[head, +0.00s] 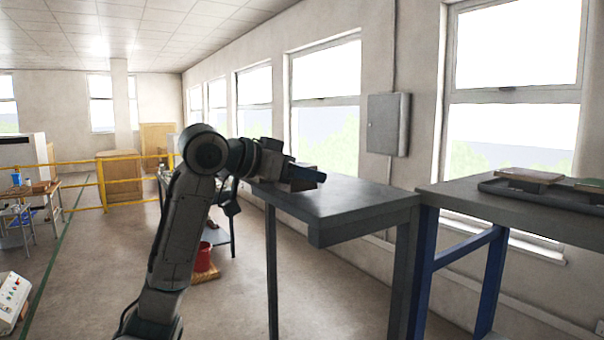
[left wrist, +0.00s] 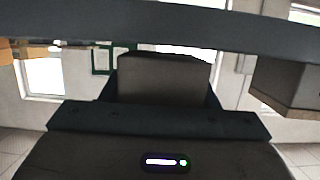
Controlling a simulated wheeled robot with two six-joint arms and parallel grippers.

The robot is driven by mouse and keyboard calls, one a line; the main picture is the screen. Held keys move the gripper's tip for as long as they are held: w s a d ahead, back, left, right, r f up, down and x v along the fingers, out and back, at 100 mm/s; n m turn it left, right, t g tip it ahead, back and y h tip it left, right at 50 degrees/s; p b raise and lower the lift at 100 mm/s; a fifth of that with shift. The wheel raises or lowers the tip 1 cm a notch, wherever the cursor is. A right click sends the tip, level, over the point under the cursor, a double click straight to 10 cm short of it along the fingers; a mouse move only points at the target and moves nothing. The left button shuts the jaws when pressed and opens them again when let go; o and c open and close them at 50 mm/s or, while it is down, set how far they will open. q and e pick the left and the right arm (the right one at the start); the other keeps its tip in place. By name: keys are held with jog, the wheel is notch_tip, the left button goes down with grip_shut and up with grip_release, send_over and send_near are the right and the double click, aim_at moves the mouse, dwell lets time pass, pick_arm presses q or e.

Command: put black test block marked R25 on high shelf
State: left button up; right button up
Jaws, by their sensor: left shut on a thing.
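My left gripper (head: 306,175) is over the far part of a raised dark grey shelf (head: 350,204), close to its top. In the left wrist view a dark block (left wrist: 163,78) sits between the fingers, and the gripper is shut on it. No R25 mark is readable. The wrist picture appears upside down, with a dark flat band (left wrist: 160,22) across its top that looks like the shelf. In the head view the gripper largely hides the block, so I cannot tell whether it touches the shelf. My right gripper is not in view.
The near part of the shelf is bare. A dark tray (head: 548,190) with tiles lies on the bench at right. A grey wall box (head: 388,124) hangs behind.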

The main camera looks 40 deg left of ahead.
pick_arm(q)
jog(key=shift+s+a+f, duration=0.15)
jog(key=shift+a+f, duration=0.05)
jog(key=shift+f, duration=0.05)
jog(key=shift+w+d+f, duration=0.15)
jog(key=shift+w+d, duration=0.1)
jog(key=shift+w, duration=0.1)
jog(key=o, duration=1.2)
jog(key=shift+o, duration=0.8)
jog(key=shift+s, duration=0.1)
jog(key=shift+s+a, duration=0.1)
jog(key=shift+s, duration=0.05)
